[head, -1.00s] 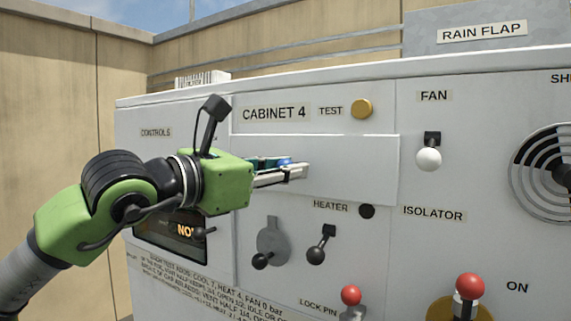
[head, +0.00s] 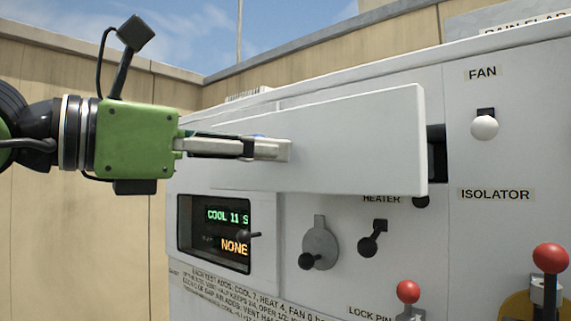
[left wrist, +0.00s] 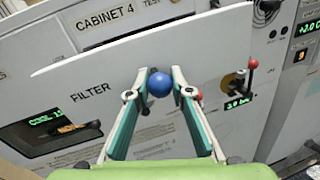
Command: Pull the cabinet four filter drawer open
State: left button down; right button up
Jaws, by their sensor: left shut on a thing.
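The filter drawer (head: 355,140) of cabinet four is a flat white front panel. In the head view it stands out from the cabinet face (head: 455,235), with a dark gap behind its right edge. In the left wrist view the drawer front (left wrist: 105,75) carries the label FILTER and a blue ball knob (left wrist: 159,85). My left gripper (head: 272,149) is at the drawer front, shut on the blue knob, which is mostly hidden in the head view. The fingers of my left gripper (left wrist: 161,80) sit on both sides of the knob. My right gripper is not in view.
Below the drawer are a display (head: 215,232) and small black levers (head: 373,238). To the right are the white fan knob (head: 484,127), the red lock pin knob (head: 408,291) and the red isolator knob (head: 551,258). A tan wall (head: 60,210) stands behind on the left.

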pick_arm(q)
jog(key=shift+v, duration=0.85)
jog(key=shift+s+r, duration=0.15)
jog(key=c, duration=1.8)
grip_release()
jog(key=v, duration=1.2)
